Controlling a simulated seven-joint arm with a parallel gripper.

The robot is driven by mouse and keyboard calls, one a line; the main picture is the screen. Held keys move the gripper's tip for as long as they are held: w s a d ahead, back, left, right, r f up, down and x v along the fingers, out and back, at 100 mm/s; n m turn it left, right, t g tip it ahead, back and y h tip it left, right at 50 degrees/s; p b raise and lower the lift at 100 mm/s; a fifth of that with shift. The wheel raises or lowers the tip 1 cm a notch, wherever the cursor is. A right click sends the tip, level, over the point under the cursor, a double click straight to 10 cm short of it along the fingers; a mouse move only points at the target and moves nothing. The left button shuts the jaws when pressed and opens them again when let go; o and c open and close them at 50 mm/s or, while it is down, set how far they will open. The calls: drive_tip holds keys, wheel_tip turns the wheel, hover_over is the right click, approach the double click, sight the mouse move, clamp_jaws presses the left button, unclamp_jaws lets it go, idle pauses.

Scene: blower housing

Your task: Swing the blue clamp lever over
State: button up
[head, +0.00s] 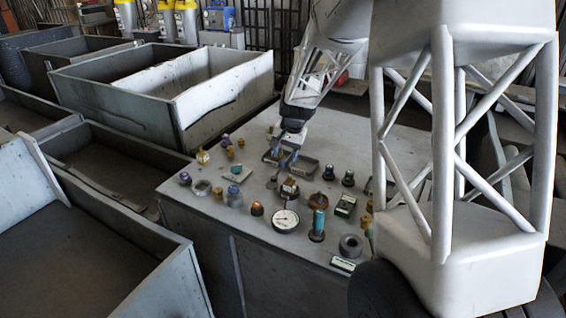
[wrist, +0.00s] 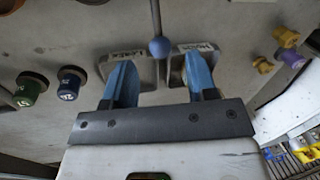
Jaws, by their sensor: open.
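A lever with a blue ball knob (wrist: 160,47) on a thin metal rod shows in the wrist view; the rod runs up from the ball to the top edge. My gripper (wrist: 159,72) has two blue fingers, spread apart, one on each side below the ball. The ball lies between the lines of the fingers near their tips, and I see no contact. In the head view my gripper (head: 288,158) is low over the panel, among the labelled plates, and the lever cannot be made out there.
Two labelled plates (wrist: 188,49) flank the lever. Green (wrist: 31,88) and blue (wrist: 71,82) knobs stand left; yellow (wrist: 285,37) and purple (wrist: 291,59) ones stand right. In the head view a dial gauge (head: 285,221) and a teal cylinder (head: 318,222) stand near the panel's front edge.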

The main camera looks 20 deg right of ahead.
sight(283, 161)
drive_tip(key=shift+w+a+f, duration=0.15)
drive_tip(key=shift+a+f, duration=0.05)
drive_tip(key=shift+f, duration=0.85)
drive_tip(key=shift+w+a+f, duration=0.1)
drive_tip(key=shift+a+f, duration=0.05)
drive_tip(key=shift+f, duration=0.85)
clamp_jaws()
